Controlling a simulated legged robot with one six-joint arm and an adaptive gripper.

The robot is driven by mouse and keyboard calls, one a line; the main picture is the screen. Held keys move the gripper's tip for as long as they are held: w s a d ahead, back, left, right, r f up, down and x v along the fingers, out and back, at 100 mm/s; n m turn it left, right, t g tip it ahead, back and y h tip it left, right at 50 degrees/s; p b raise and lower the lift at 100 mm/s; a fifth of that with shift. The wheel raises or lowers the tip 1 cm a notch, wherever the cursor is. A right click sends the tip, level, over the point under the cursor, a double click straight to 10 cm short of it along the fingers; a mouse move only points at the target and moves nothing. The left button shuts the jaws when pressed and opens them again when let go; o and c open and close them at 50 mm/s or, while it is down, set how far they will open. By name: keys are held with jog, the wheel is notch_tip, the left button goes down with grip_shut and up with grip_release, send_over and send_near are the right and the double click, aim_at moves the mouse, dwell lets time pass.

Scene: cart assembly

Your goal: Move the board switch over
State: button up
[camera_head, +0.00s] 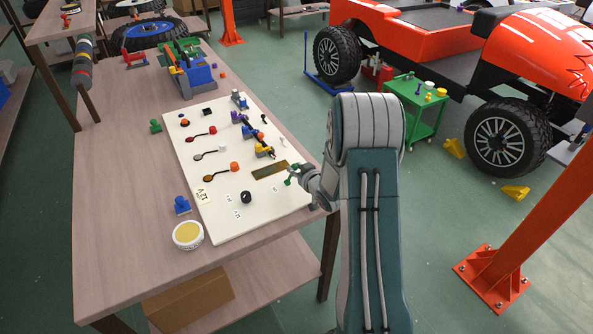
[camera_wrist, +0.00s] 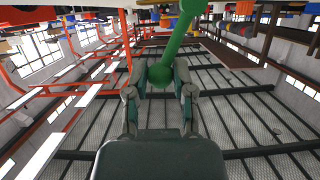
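The pale board (camera_head: 225,190) lies on the wooden table and carries several small switches and knobs. A brass slotted plate (camera_head: 270,170) sits at its right side. A green lever (camera_head: 292,178) with a round knob shows beside the plate, at the board's right edge. My gripper (camera_head: 302,180) reaches it from the right. In the wrist view, the green lever (camera_wrist: 184,18) slants up to the right, and its ball knob sits between the two fingers of my gripper (camera_wrist: 160,72). The fingers appear closed against the ball.
A blue tool box (camera_head: 190,75) stands behind. A green cart (camera_head: 415,105) and an orange vehicle (camera_head: 460,50) are to the right.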

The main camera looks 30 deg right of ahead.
jog(key=shift+a+r, duration=0.3)
jog(key=shift+a, duration=0.6)
jog(key=shift+s+a, duration=0.1)
jog(key=shift+a, duration=0.8)
